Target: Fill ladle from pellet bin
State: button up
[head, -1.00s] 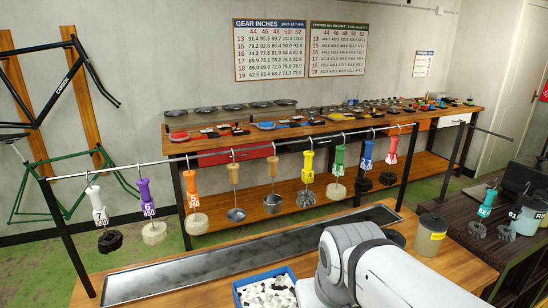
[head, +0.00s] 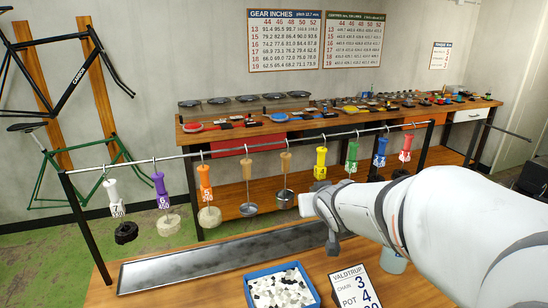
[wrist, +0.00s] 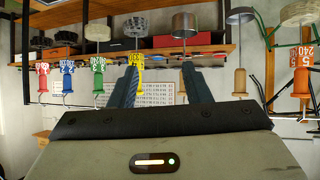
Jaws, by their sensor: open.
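Two wooden-handled ladles hang from the rail in the head view, the left ladle (head: 247,172) and the right ladle (head: 286,163), both with metal cups. The blue pellet bin (head: 248,291) holds white and dark pellets on the near bench. My gripper is raised toward the rail; its fingers are hard to make out in the head view. In the wrist view, which is upside down, my gripper (wrist: 163,75) is open and empty. A metal ladle cup (wrist: 183,22) shows beyond its fingers, with the handle partly hidden. The other ladle (wrist: 240,80) hangs to the right.
Tagged chain holders hang along the rail, including yellow (head: 320,163), orange (head: 205,182) and purple (head: 160,188) ones. A long metal trough (head: 200,262) lies on the bench below. A printed sign (head: 353,287) stands right of the bin. A shelf bench (head: 225,147) is behind.

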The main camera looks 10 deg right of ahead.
aim_at(287, 164)
jog(key=w+a+r+t+y+p, duration=0.1)
jog(key=w, duration=0.5)
jog(key=w+a+r+n+t+y, duration=0.1)
jog(key=w+a+t, duration=0.1)
jog(key=w, duration=0.5)
jog(key=w+a+r+n+t+y+p, duration=0.1)
jog(key=w+y, duration=0.1)
jog(key=w, duration=0.5)
jog(key=shift+a+r+t+p, duration=0.15)
jog(key=shift+t+p, duration=0.15)
jog(key=shift+w+f+b, duration=0.1)
jog(key=shift+f+b, duration=0.8)
jog(key=shift+b, duration=0.05)
jog(key=shift+f+b, duration=0.75)
jog(key=shift+b, duration=0.2)
jog(key=shift+c, duration=0.3)
grip_shut()
